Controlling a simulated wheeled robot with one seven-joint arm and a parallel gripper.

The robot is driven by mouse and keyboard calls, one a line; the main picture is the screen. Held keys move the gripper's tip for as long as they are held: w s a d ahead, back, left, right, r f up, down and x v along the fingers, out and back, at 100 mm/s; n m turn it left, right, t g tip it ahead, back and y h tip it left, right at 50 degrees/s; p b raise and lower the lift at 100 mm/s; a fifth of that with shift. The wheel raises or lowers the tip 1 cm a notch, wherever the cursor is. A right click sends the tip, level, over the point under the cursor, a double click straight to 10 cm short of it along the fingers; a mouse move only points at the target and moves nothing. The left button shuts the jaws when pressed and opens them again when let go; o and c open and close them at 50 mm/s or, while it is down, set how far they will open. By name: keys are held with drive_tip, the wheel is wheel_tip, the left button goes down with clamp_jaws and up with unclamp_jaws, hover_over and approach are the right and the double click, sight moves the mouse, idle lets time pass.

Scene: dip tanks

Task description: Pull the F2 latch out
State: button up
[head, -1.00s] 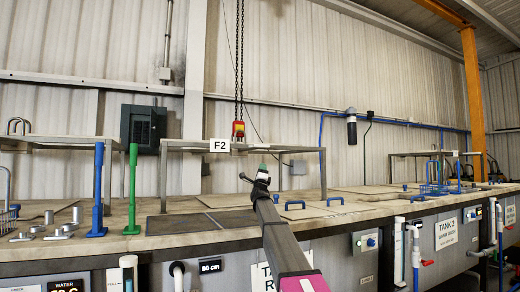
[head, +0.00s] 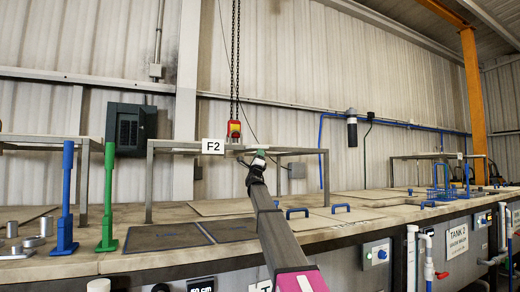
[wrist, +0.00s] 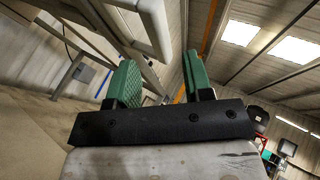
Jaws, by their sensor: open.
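The white F2 sign (head: 212,146) hangs on the front left of a grey metal frame (head: 149,185) standing on the tank deck. My gripper (head: 260,155) is at the frame's top bar, right of the sign in the head view. A small dark part shows just left of it; I cannot tell if it is the latch. In the wrist view my gripper (wrist: 158,72) has its two green fingers apart, with nothing seen between them. No latch can be clearly made out.
A red and yellow hoist block (head: 234,130) hangs on chains behind the frame. A blue upright tool (head: 66,200) and a green one (head: 108,200) stand left. Blue-handled lids (head: 342,212) lie right of my arm.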

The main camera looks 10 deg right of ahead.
sight(260, 147)
drive_tip(key=x, duration=0.6)
drive_tip(key=shift+w+r, duration=0.1)
drive_tip(key=shift+r, duration=0.1)
clamp_jaws()
